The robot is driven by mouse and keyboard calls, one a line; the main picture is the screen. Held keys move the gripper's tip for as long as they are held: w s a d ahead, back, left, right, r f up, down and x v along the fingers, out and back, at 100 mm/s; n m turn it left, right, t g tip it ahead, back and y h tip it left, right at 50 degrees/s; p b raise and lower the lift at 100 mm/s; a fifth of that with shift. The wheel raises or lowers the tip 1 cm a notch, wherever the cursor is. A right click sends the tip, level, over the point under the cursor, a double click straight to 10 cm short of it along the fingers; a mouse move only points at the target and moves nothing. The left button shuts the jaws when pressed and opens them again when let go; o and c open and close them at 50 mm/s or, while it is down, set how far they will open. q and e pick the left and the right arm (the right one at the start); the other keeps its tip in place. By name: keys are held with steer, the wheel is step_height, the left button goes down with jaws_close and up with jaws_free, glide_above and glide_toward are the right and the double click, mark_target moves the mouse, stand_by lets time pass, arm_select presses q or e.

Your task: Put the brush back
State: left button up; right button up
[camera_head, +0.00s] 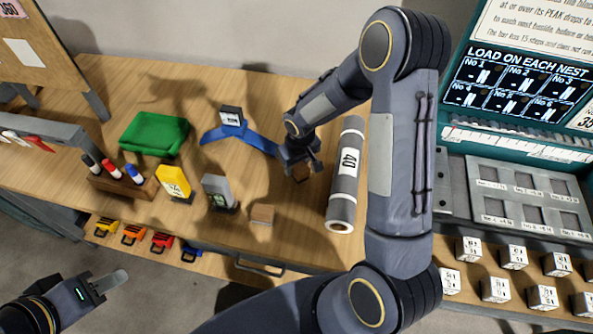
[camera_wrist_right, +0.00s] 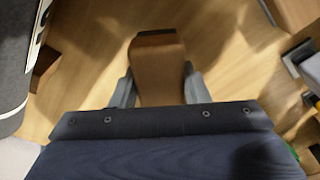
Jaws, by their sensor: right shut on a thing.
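My right gripper (camera_head: 301,160) is low over the wooden table, just left of a grey roll marked 40 (camera_head: 343,185). In the right wrist view its fingers are shut on a brown block (camera_wrist_right: 157,62), with the fingers (camera_wrist_right: 158,88) on its two sides. In the head view the gripper mostly hides this block. I cannot tell from its shape whether it is the brush, and I make out no other clear brush. My left gripper (camera_head: 112,281) is at the lower left, away from the table objects; I cannot tell whether its fingers are apart.
A small wooden block (camera_head: 262,215) lies near the front edge. Further left are a grey upright block (camera_head: 217,190), a yellow block (camera_head: 173,181), a pen holder (camera_head: 122,183), a green cloth (camera_head: 153,134) and a blue piece (camera_head: 245,136). A teal rack (camera_head: 450,100) stands right.

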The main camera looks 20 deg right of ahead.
mark_target(297, 169)
steer(key=shift+w+d+f, duration=0.1)
steer(key=shift+w+f, duration=0.1)
steer(key=shift+f, duration=0.15)
step_height(297, 169, down, 3)
steer(key=shift+w+f+b, duration=0.15)
steer(key=shift+f+b, duration=0.05)
steer(key=shift+b, duration=0.95)
steer(key=shift+r, duration=0.1)
steer(key=shift+c, duration=0.3)
steer(key=o, duration=0.9)
steer(key=shift+o, duration=0.2)
steer(key=shift+r, duration=0.1)
